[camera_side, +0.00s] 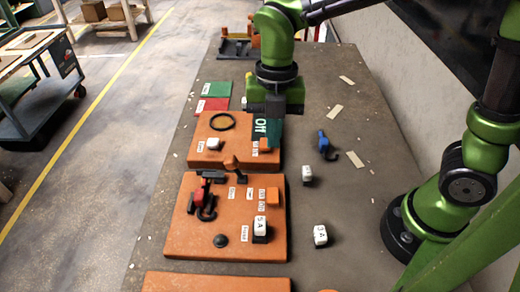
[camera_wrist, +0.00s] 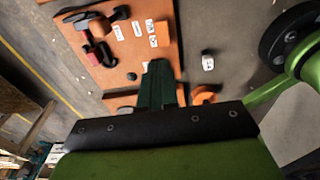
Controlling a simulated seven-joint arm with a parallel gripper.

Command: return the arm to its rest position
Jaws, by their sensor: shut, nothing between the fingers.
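My gripper (camera_side: 275,132) hangs pointing down over the right edge of the far orange board (camera_side: 228,126). Its dark green fingers are together and hold nothing. In the wrist view the shut fingers (camera_wrist: 158,80) reach over an orange board (camera_wrist: 90,58). Behind the fingers in the side view, part of the far board and a label reading "Off" are partly covered. I cannot tell exactly how high the fingertips are above the board.
The near orange board (camera_side: 190,240) carries a red and black clamp-like part (camera_side: 200,200), an orange block (camera_side: 272,196) and a white "5A" block (camera_side: 260,227). Right of the boards lie a blue hooked part (camera_side: 324,143) and white blocks (camera_side: 307,174) (camera_side: 320,236). Bare table lies between.

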